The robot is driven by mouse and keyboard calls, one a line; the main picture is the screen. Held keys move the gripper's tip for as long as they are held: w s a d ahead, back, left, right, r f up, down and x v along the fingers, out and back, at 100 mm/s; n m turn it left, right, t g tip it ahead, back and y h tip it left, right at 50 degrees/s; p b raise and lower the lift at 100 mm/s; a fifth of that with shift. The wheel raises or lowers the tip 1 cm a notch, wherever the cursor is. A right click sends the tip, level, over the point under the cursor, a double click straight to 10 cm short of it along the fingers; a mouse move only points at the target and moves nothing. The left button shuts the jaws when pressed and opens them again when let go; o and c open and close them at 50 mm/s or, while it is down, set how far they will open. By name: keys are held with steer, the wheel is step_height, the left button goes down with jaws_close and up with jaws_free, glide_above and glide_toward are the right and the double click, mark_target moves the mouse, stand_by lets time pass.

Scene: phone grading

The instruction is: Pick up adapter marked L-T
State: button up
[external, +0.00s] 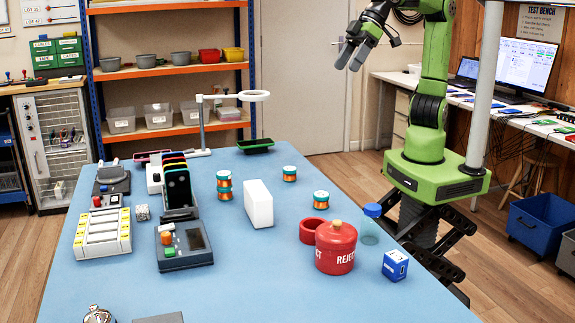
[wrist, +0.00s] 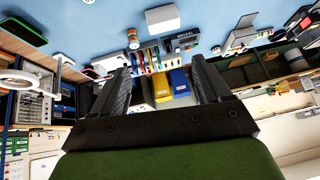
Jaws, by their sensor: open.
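I cannot make out the marking L-T on anything, so I cannot tell which thing is the adapter. A small pale cube (external: 142,212) lies on the blue table (external: 330,275), left of the phone rack; its marking is too small to read. My gripper (external: 349,56) is raised high beyond the table's right side, well away from everything on it. In the wrist view my gripper (wrist: 159,78) has its two dark fingers spread apart, with nothing between them.
A phone rack (external: 180,214), a grey device with buttons (external: 185,250) and a white block (external: 258,205) stand on the table. A red REJECT canister (external: 337,255), a red ring (external: 313,231) and a blue box (external: 395,265) are near the right edge. The front middle is clear.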

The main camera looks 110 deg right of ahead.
steer(key=w+a+f+t+b, duration=0.1)
steer(key=w+a+f+b, duration=0.1)
steer(key=w+a, duration=0.75)
steer(key=s+a+n+t+y+b, duration=0.1)
steer(key=s+a+t+b, duration=0.2)
steer(key=a, duration=1.1)
steer(key=s+a+n+t+b, duration=0.1)
steer(key=s+a+t, duration=0.3)
steer(key=a, duration=1)
steer(key=g, duration=0.1)
glide_toward(395, 264)
steer(key=w+f, duration=0.1)
steer(key=w+d+f, duration=0.1)
steer(key=w+f, duration=0.1)
steer(key=shift+w+d+f, duration=0.1)
steer(key=shift+w, duration=0.05)
steer(key=shift+w+f, duration=0.25)
steer(key=shift+g, duration=0.3)
steer(key=x, duration=0.4)
steer(key=shift+w, duration=0.15)
steer(key=shift+c, duration=0.4)
